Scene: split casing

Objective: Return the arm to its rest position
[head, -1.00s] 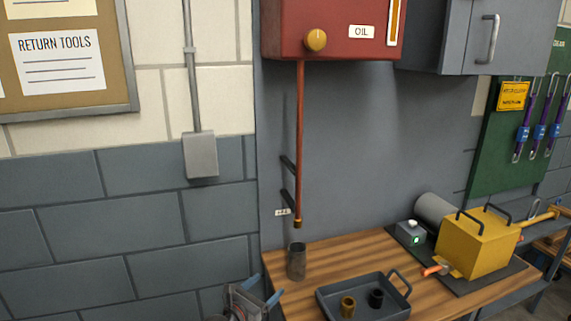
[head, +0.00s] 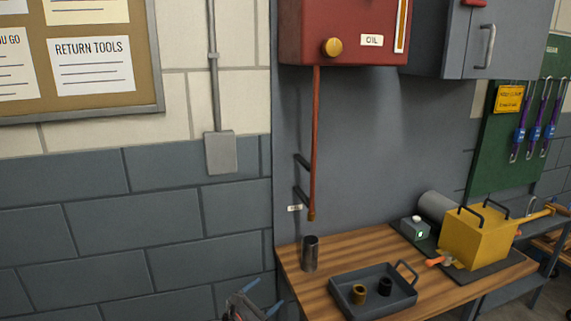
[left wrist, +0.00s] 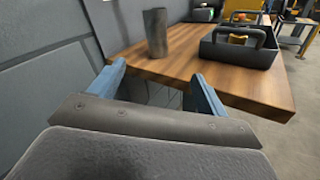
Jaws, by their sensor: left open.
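My left gripper (head: 254,300) shows at the bottom edge of the head view, left of the workbench's front left corner. In the left wrist view its two blue fingers (left wrist: 160,90) are spread apart with nothing between them. The fingers are short of the bench edge, and a dark metal cup (left wrist: 155,32) stands upright on the bench beyond them. The cup also shows in the head view (head: 310,254), below the oil pipe. My right gripper is not in view.
A wooden workbench (head: 345,252) carries a grey tray (head: 345,292) with a brass and a black ring-like part, and a yellow casing (head: 474,240). A red oil tank (head: 345,30) with a pipe hangs above.

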